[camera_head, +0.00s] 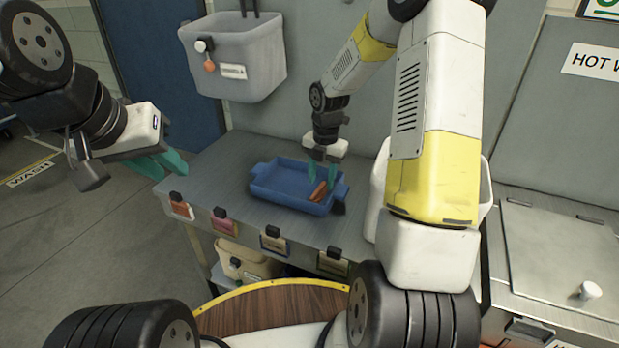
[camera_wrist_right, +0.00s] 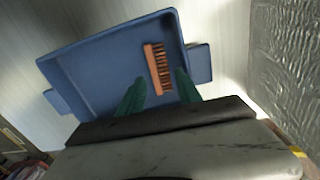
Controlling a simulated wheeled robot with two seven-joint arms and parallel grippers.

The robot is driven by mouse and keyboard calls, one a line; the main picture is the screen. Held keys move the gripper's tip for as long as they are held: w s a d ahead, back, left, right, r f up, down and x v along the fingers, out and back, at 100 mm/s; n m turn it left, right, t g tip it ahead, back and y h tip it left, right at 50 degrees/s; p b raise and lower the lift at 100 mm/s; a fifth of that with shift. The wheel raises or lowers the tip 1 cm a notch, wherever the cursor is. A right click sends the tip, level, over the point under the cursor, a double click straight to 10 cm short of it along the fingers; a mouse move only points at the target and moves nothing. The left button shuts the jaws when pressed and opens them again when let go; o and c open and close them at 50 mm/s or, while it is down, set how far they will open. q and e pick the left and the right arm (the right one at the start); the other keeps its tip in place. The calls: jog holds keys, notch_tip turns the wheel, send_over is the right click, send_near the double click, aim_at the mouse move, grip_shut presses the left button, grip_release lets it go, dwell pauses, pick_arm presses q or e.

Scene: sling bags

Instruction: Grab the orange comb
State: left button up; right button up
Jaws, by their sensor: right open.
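The orange comb (camera_head: 318,192) lies in a blue tray (camera_head: 278,199) on the grey counter, near the tray's right end. In the right wrist view the comb (camera_wrist_right: 158,69) has an orange back and dark teeth, and lies lengthwise away from me. My right gripper (camera_head: 314,176) is over the tray, its green fingers pointing down close to the comb. In the wrist view the right gripper (camera_wrist_right: 160,90) is open, with the comb's near end between its fingertips and a little beyond. My left gripper (camera_head: 165,163) is away to the left of the counter, with green fingers; its opening is unclear.
A grey bin (camera_head: 235,60) hangs on the wall behind the counter. A white container (camera_head: 483,190) stands right of the tray, partly hidden by my right arm. A metal cabinet (camera_head: 560,260) is at the right. Counter left of the tray is clear.

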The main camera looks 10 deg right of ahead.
aim_at(320, 193)
notch_tip(320, 193, down, 3)
jog(key=shift+a+f, duration=0.1)
jog(key=shift+f, duration=0.05)
jog(key=shift+c, duration=0.2)
grip_shut()
